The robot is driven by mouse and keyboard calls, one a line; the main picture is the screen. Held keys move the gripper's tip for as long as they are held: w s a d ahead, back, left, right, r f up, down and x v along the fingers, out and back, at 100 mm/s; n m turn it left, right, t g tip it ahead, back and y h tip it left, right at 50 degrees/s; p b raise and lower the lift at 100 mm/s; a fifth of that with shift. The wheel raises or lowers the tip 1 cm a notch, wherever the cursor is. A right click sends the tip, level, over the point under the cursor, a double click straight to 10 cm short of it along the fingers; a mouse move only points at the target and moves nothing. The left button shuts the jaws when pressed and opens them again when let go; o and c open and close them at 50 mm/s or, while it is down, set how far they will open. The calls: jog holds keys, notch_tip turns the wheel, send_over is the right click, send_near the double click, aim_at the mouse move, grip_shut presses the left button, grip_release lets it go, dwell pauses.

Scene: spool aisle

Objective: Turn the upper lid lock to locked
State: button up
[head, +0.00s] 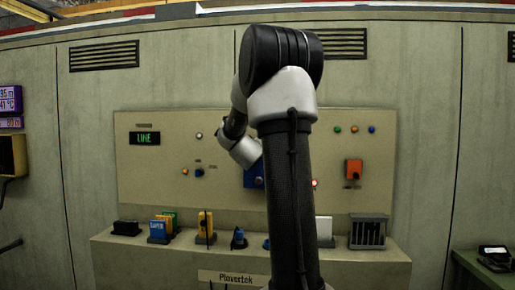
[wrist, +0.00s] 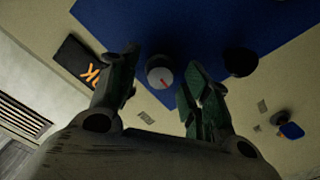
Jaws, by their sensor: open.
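In the wrist view a round knob (wrist: 160,77) with a pale grey face and a small red mark sits on a blue plate (wrist: 205,20). A second, dark round knob (wrist: 240,62) sits on the same plate, to the right. The vent's place in this view suggests the pale knob is the upper one. My gripper (wrist: 160,65) is open, with one finger on each side of the pale knob and a gap visible to each. In the head view only part of the blue plate (head: 252,178) shows; my arm hides the knobs and my gripper.
A dark display with orange lettering (wrist: 85,62) is left of my fingers in the wrist view. A blue control (wrist: 291,130) is at right. In the head view, a ledge (head: 160,255) below the panel holds several small items. An orange switch box (head: 353,168) is right of my arm.

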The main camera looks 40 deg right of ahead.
jog(key=v, duration=1.2)
